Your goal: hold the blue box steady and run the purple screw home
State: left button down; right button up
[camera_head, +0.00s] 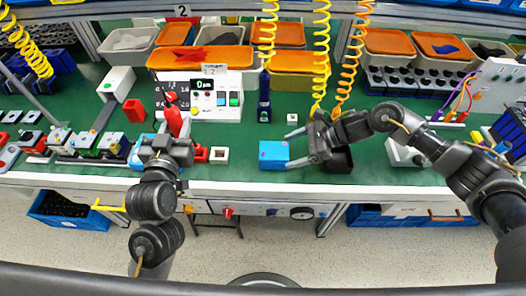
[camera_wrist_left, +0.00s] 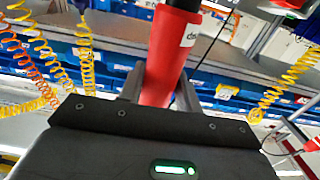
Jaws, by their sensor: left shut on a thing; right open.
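The blue box (camera_head: 273,154) sits on the green worktop in the middle of the head view. I cannot make out the purple screw clearly at this size. My right gripper (camera_head: 290,150) is open at the box's right side, one finger beyond it and one near its front edge. My left gripper (camera_head: 170,138) is shut on a red power screwdriver (camera_head: 172,118), which stands up from it. The red tool body also shows between the fingers in the left wrist view (camera_wrist_left: 167,50). The tool's tip is hidden.
A white controller with a display (camera_head: 214,95) stands behind the grippers. A dark blue bottle-shaped item (camera_head: 264,97) stands behind the box. Coiled yellow hoses (camera_head: 321,50) hang above. Some green worktop left of the box is clear.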

aim_at(281, 154)
pick_arm(q)
notch_tip(281, 154, down, 2)
jog(key=b, duration=0.2)
jog(key=shift+s+f+b, duration=0.1)
jog(key=shift+f+b, duration=0.05)
jog(key=shift+b, duration=0.25)
pick_arm(e)
jog(key=x, duration=0.3)
jog(key=shift+s+f, duration=0.1)
jog(key=shift+f, duration=0.15)
pick_arm(q)
jog(key=shift+f+b, duration=0.6)
jog(key=shift+f, duration=0.1)
pick_arm(e)
jog(key=shift+a+f, duration=0.2)
jog(key=shift+a, duration=0.4)
pick_arm(q)
jog(key=shift+r, duration=0.1)
pick_arm(e)
jog(key=shift+r, duration=0.1)
jog(key=c, duration=1)
jog(key=o, duration=1.3)
jog(key=shift+c, duration=0.3)
jog(key=c, duration=1.2)
